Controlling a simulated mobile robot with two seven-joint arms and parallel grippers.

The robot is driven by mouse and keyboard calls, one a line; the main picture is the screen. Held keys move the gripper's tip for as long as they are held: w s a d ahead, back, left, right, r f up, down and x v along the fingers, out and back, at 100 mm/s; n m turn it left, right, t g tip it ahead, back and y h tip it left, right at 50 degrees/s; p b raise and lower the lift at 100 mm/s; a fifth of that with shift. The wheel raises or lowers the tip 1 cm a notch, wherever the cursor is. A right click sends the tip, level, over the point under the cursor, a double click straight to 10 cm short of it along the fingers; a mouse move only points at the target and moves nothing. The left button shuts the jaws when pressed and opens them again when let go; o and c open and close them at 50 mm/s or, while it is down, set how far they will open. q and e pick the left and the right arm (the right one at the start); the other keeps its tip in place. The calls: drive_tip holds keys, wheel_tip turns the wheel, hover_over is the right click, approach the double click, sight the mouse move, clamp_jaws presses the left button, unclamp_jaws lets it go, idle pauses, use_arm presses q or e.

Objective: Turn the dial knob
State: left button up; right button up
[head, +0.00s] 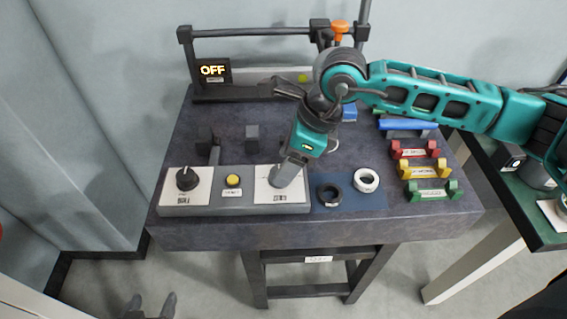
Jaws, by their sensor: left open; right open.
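A black dial knob (187,179) stands on the left white plate of the grey control panel (235,211). A yellow button (233,180) sits in the panel's middle. My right gripper (281,181) points down at the right white plate (268,195), its jaws open. The gripper covers the middle of that plate, so any knob there is hidden, and I cannot tell whether the fingers touch anything. My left gripper (150,302) is open and empty at the bottom edge, below the table front; only its dark fingertips show.
A display reading OFF (213,71) stands at the back left. A black ring (329,194) and a white ring (366,180) lie on a blue mat (350,202). Red (415,150), yellow (424,169) and green (432,191) holders line the right side of the table (395,233).

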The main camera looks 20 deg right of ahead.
drive_tip(key=shift+x, duration=1.05)
drive_tip(key=c, duration=1.1)
